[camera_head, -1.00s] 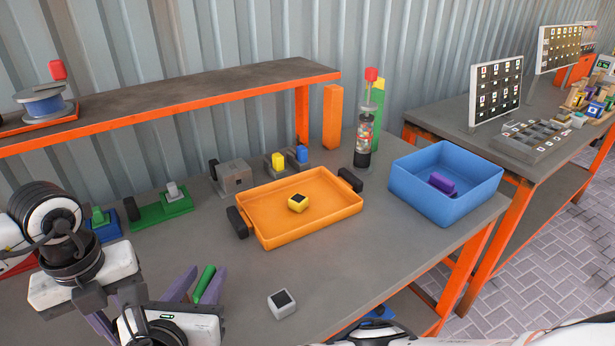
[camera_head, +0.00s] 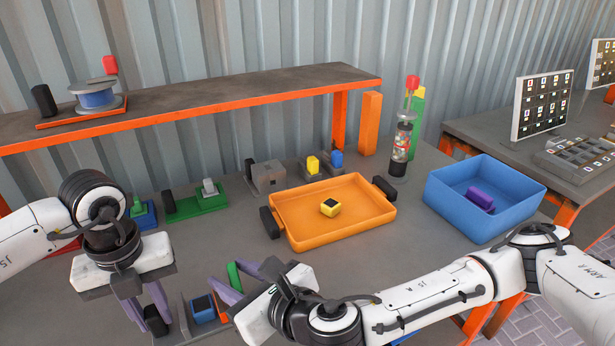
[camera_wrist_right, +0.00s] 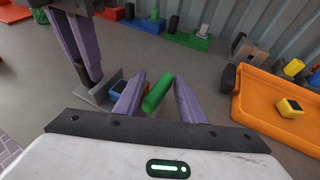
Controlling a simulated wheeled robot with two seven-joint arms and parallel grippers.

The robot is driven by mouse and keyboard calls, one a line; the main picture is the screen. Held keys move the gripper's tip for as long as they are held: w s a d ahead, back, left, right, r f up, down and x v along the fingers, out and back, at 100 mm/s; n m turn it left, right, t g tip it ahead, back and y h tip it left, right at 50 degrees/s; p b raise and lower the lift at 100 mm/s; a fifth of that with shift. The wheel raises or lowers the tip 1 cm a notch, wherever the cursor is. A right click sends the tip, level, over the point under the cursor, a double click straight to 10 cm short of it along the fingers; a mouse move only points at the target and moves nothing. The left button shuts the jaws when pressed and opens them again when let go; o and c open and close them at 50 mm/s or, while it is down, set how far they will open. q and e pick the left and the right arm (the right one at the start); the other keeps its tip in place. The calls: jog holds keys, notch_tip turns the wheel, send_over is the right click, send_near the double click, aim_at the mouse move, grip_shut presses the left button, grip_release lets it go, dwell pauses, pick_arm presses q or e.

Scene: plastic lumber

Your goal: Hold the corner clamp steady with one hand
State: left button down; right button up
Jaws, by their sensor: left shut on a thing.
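A grey L-shaped piece, which looks like the corner clamp (camera_head: 184,318), lies near the table's front edge at lower left, partly hidden. It also shows in the right wrist view (camera_wrist_right: 102,92). A block with a blue top and orange side (camera_head: 203,308) sits against it. My left gripper (camera_head: 149,312) is shut on a black handle-like part (camera_head: 156,321) beside the grey piece. My right gripper (camera_head: 236,284) has its purple fingers on either side of a green bar (camera_wrist_right: 157,93). Whether they press on the bar I cannot tell. What the bar's lower end joins is hidden.
An orange tray (camera_head: 345,235) with a yellow block (camera_head: 330,207) stands at mid-table. A blue bin (camera_head: 525,205) holding a purple piece is to its right. Several small fixtures and a raised shelf (camera_head: 220,100) line the back. My right forearm covers the table's front.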

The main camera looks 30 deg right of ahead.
jog(key=n+g+y, duration=0.2)
jog(key=n, duration=0.1)
jog(key=n+g+y, duration=0.1)
jog(key=n+y, duration=0.1)
jog(key=y, duration=0.1)
jog(key=shift+d+n+g, duration=0.15)
jog(key=shift+n+g, duration=0.25)
jog(key=shift+s+d+n+g+y, duration=0.1)
jog(key=shift+d+n+g+y, duration=0.1)
jog(key=shift+n+g+y, duration=0.15)
jog(key=v, duration=1.1)
jog(key=s+a+f+m+g+y, duration=0.1)
jog(key=s+a+f+g+y, duration=0.1)
jog(key=s+a+f+g, duration=0.3)
jog(key=s+f+m+g+y, duration=0.1)
jog(key=s+f+m+g, duration=0.1)
jog(key=s, duration=0.6)
jog(key=s+d+f+m+h, duration=0.1)
jog(key=s+d+f+m, duration=0.1)
jog(key=f, duration=0.4)
jog(key=s+d+f+m+g+h, duration=0.1)
jog(key=s+d+f+m+h, duration=0.1)
jog(key=d+f+m, duration=0.3)
jog(key=shift+s+d+f, duration=0.75)
jog(key=shift+d+f, duration=0.2)
jog(key=shift+d, duration=0.25)
